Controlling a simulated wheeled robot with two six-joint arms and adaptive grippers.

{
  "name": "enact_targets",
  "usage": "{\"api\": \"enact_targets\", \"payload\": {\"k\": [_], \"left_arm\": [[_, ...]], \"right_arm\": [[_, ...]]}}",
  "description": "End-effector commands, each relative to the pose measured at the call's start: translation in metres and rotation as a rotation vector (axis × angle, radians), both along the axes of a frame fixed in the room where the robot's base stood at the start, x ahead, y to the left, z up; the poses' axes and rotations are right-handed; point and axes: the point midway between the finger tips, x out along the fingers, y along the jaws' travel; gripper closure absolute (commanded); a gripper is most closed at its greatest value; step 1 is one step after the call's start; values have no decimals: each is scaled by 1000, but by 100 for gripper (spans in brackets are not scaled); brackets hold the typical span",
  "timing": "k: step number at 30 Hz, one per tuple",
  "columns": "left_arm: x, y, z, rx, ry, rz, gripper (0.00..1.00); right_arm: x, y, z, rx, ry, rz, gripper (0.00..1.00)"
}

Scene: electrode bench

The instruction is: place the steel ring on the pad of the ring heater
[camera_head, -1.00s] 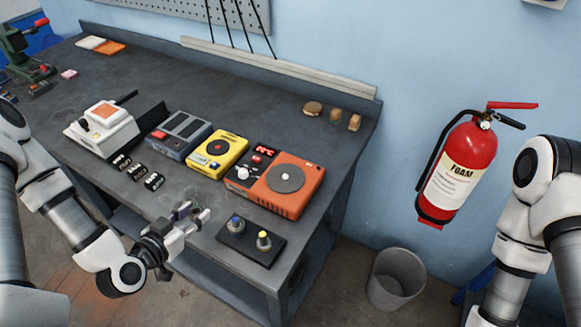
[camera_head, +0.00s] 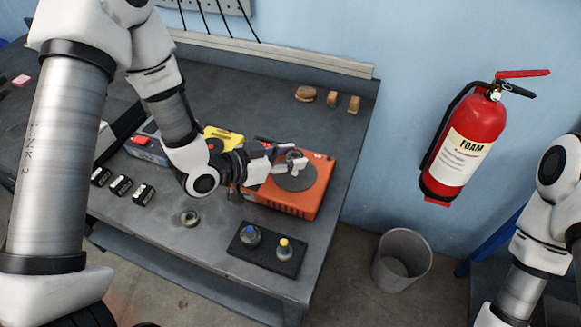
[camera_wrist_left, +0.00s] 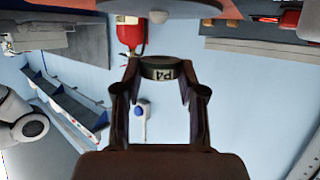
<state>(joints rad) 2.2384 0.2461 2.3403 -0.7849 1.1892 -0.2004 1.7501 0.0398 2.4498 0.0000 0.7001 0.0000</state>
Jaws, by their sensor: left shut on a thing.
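The orange ring heater (camera_head: 315,190) stands near the right end of the bench, with a round grey pad (camera_head: 297,180) on top. My left gripper (camera_head: 287,162) is over this pad in the head view. It is shut on the steel ring (camera_head: 295,156). In the left wrist view the ring (camera_wrist_left: 162,68) sits between the two fingertips (camera_wrist_left: 160,88), dark with a grey rim and the upside-down marking "P4". I cannot tell whether the ring touches the pad. My right gripper is out of view.
Another small round thing (camera_head: 190,217) lies on the bench. A black stand (camera_head: 262,258) with blue and yellow-topped pieces is at the front edge. A yellow device (camera_head: 222,134) is left of the heater, partly behind my arm. A bin (camera_head: 400,262) stands on the floor.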

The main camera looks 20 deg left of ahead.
Motion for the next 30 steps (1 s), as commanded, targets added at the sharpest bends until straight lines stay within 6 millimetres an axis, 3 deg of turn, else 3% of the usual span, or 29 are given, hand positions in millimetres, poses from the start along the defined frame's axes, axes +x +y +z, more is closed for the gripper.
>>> {"api": "enact_targets", "payload": {"k": [6,16,17,18,19,30], "left_arm": [[-1,0,-37,1,2,-1,98],[0,0,-43,0,-1,1,98],[0,0,-43,0,0,1,56],[0,0,-42,0,0,1,42],[0,0,-42,0,0,1,35],[-1,1,-37,-1,-1,2,35]], "right_arm": [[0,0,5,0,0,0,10],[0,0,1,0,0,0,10],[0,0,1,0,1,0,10],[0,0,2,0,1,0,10],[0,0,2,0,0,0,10],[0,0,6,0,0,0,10]]}}
